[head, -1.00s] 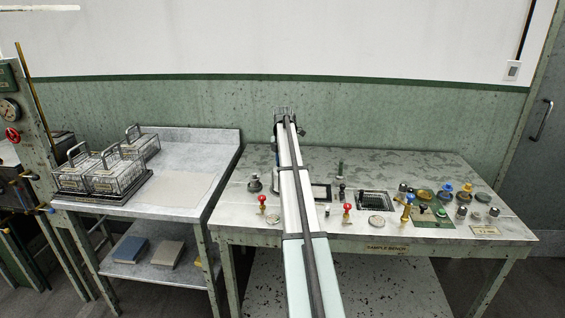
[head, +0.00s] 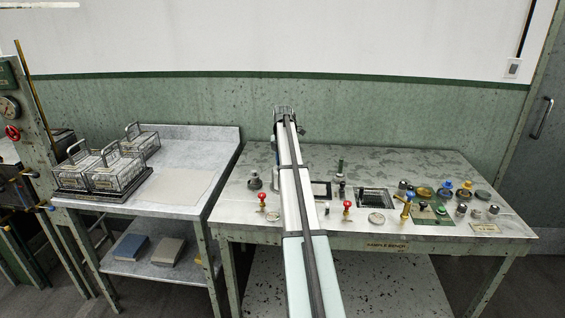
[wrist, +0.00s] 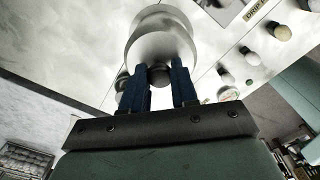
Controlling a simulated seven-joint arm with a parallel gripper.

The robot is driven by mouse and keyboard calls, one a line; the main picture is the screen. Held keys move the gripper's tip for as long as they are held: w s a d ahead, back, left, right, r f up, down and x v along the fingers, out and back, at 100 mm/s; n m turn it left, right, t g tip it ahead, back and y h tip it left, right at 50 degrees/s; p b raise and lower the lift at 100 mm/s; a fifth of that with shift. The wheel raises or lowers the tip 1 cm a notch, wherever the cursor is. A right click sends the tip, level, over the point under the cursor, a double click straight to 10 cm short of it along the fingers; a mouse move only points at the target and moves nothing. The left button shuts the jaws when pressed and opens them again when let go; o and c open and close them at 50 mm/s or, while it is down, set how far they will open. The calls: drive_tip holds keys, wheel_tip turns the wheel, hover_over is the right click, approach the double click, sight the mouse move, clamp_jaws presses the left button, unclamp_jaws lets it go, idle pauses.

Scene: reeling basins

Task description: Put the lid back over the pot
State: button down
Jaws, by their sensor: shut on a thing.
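My gripper (wrist: 158,86), with dark blue fingers, is shut on the knob of a pale grey round lid (wrist: 150,47) in the wrist view. The lid's disc lies just beyond the fingertips. A second pale rounded shape (wrist: 163,17) shows past the lid's edge, partly covered by it; it may be the pot, but I cannot tell whether the two touch. In the head view my arm hides the gripper, the lid and any pot by it.
The sample bench (head: 420,165) holds red-knobbed valves (head: 347,206), a dark square grille (head: 376,198) and several small jars and knobs at right. A side table (head: 205,150) at left carries wire baskets (head: 115,175). The bench's back strip looks mostly clear.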

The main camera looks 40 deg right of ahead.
drive_tip(key=shift+c, duration=1.5)
unclamp_jaws()
drive_tip(key=shift+r, duration=0.1)
drive_tip(key=shift+r, duration=3.4)
